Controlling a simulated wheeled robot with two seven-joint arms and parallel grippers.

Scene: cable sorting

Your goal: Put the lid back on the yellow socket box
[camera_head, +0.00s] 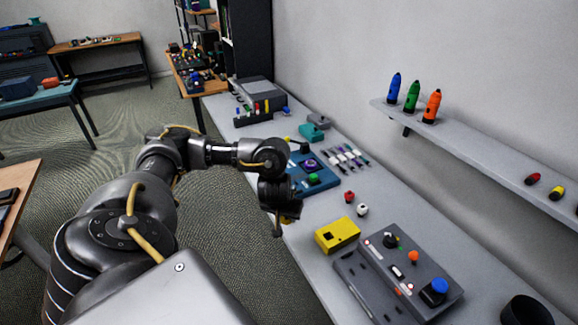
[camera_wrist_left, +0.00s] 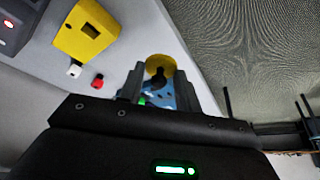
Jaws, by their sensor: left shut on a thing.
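The yellow socket box (camera_head: 337,236) sits on the grey bench, left of the grey control panel. In the left wrist view the yellow socket box (camera_wrist_left: 82,40) is at upper left, with a dark opening in one face. My left gripper (camera_head: 283,222) is at the bench's left edge, left of the box and apart from it. In the left wrist view my left gripper (camera_wrist_left: 160,84) is shut on a rounded yellow piece with a dark middle, seemingly the lid (camera_wrist_left: 154,64). Its outline is partly hidden by the fingers. My right gripper is not in view.
A red knob (camera_head: 349,196) and a white knob (camera_head: 362,210) stand behind the box. The grey control panel (camera_head: 416,258) and a dark cup (camera_head: 526,311) are to the right. A blue case (camera_head: 318,182) lies behind my gripper. A shelf (camera_head: 470,150) runs along the wall.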

